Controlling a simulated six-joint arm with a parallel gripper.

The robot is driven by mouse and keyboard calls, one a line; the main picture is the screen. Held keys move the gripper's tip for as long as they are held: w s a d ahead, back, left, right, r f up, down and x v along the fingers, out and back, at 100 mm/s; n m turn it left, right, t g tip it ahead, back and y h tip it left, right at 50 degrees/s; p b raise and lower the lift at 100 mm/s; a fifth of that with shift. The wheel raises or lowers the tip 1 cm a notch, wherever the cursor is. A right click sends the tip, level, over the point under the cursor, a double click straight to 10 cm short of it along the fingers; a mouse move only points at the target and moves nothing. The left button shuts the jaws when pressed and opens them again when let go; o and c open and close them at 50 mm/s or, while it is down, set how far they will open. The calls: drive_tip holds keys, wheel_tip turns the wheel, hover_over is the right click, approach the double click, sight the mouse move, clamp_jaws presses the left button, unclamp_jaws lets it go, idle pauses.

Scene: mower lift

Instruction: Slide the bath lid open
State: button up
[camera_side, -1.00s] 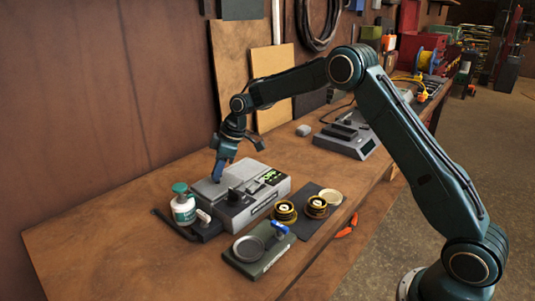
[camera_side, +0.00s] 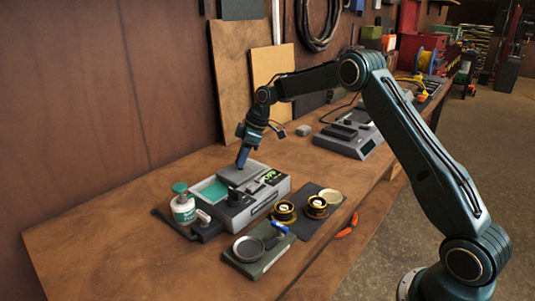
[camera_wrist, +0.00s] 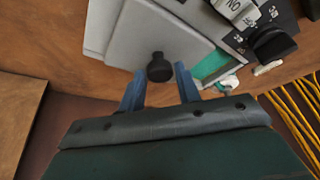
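The ultrasonic bath (camera_side: 262,205) is a grey box on the bench in the side view. Its flat grey lid (camera_side: 232,178) sits over the back right part of the top, and teal liquid (camera_side: 209,190) shows in the uncovered left part. In the wrist view the lid (camera_wrist: 122,38) carries a black knob (camera_wrist: 159,68), with a teal strip (camera_wrist: 212,65) beside it. In the side view my gripper (camera_side: 242,160) points down at the lid.
A white bottle with a green cap (camera_side: 183,206) stands left of the bath. In front lie a green block with a round dish (camera_side: 250,249) and two brass-coloured round parts (camera_side: 285,212) on a dark mat. Bench behind the bath is mostly clear.

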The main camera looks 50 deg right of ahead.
drive_tip(key=shift+o, duration=1.2)
drive_tip(key=v, duration=1.4)
drive_tip(key=shift+s+a+r, duration=0.1)
drive_tip(key=shift+s+r, duration=0.1)
drive_tip(key=s+a+r, duration=0.1)
drive_tip(key=s+r, duration=0.4)
drive_tip(key=r, duration=0.3)
drive_tip(key=shift+s, duration=0.2)
idle(1.7)
drive_tip(key=shift+a, duration=0.15)
idle(0.3)
